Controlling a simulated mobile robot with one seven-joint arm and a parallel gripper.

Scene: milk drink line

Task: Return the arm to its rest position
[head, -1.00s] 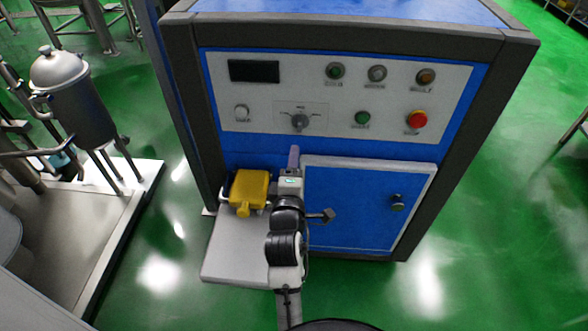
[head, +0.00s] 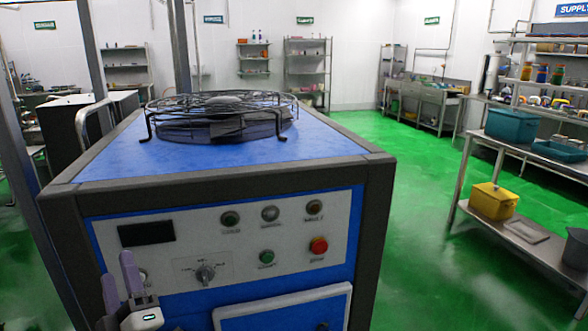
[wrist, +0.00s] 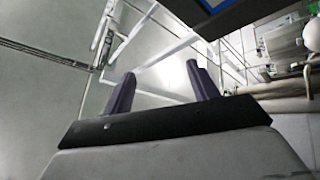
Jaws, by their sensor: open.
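My gripper (head: 121,280) shows at the lower left of the head view, raised in front of the blue machine's control panel (head: 168,264). Its two purple fingers point up and stand apart with nothing between them. In the wrist view my gripper (wrist: 161,92) is also open and empty, with a pale wall or ceiling and white framework beyond the fingers. Most of my arm is below the head view's lower edge.
The blue machine (head: 75,184) fills the near left, with a round fan guard (head: 222,112) on top. A metal shelf table (head: 520,232) with a yellow box (head: 493,201) and a teal bin (head: 511,124) stands at right. Green floor (head: 405,200) between them is clear.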

